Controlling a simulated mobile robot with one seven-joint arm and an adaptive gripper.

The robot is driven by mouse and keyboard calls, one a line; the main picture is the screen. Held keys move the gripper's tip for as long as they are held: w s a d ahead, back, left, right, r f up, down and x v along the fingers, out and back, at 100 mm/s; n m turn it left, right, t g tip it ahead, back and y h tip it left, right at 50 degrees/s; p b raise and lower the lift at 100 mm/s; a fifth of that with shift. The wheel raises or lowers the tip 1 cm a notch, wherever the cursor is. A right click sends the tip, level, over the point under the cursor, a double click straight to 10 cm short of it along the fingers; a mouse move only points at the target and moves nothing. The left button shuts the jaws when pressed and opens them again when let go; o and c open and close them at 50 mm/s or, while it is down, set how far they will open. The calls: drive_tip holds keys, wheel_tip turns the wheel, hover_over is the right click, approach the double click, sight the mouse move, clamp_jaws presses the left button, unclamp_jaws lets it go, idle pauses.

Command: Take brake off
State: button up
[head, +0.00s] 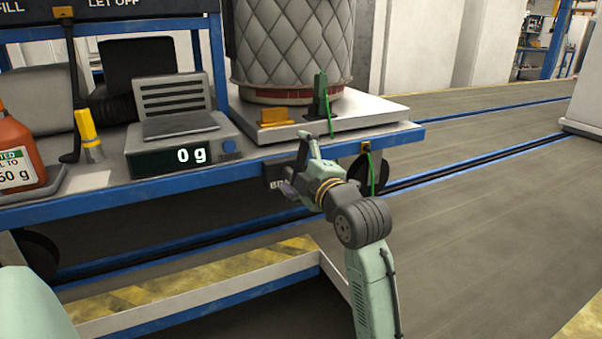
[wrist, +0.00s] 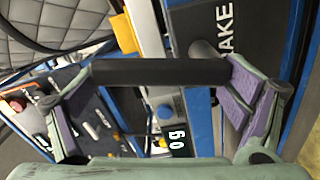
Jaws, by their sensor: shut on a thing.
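The black brake plate (head: 277,184) sits under the blue front edge of the cart, partly covered by my gripper in the head view. In the wrist view, the brake plate (wrist: 225,40) shows the letters "AKE". A dark brake handle (wrist: 155,72) runs across between my two fingers and reaches toward the plate. My gripper (head: 298,172) is at the cart edge, shut on this handle. The fingers also show in the wrist view, one on each side of the handle. In the head view the handle is mostly hidden by my gripper.
A scale (head: 180,145) reading 0 g stands on the cart, with an orange bottle (head: 18,150) at left. A quilted drum (head: 290,45) stands on a white platform (head: 375,112). A green cable (head: 371,172) hangs near my wrist. The floor (head: 480,220) at right is clear.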

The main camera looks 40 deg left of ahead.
drive_tip(key=shift+s+a+f+n+b, duration=0.15)
drive_tip(key=shift+s+n+b, duration=0.15)
drive_tip(key=shift+n+b, duration=0.35)
drive_tip(key=shift+s+a+r+n+b, duration=0.1)
drive_tip(key=shift+s+n+b, duration=0.2)
drive_tip(key=shift+n, duration=0.55)
drive_tip(key=o, duration=1.4)
drive_tip(key=v, duration=0.7)
drive_tip(key=shift+s+d, duration=0.15)
drive_tip(key=shift+d, duration=0.05)
